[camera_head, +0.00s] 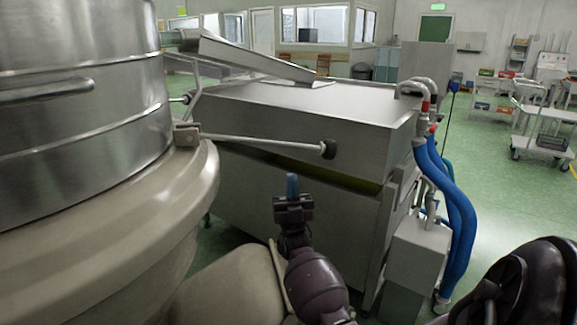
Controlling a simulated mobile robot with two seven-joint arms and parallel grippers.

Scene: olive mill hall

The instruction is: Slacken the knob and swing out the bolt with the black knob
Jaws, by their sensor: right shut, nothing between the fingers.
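The bolt (262,140) is a thin grey metal rod. It sticks out almost level to the right from a bracket (187,134) on the rim of the round steel vessel (75,125). The black knob (328,149) sits at the bolt's free end, clear of the vessel. My right gripper (292,184) points upward, below and a little left of the knob in the picture. Its blue fingertips are together with nothing between them, and they appear apart from the bolt and knob. My left gripper is not in view.
A large steel tank (300,110) stands behind the bolt. Blue hoses (455,205) and a grey box (418,255) are to the right. The cream vessel rim (190,195) fills the lower left. Green floor (510,200) is open at the right, with trolleys (540,135) farther back.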

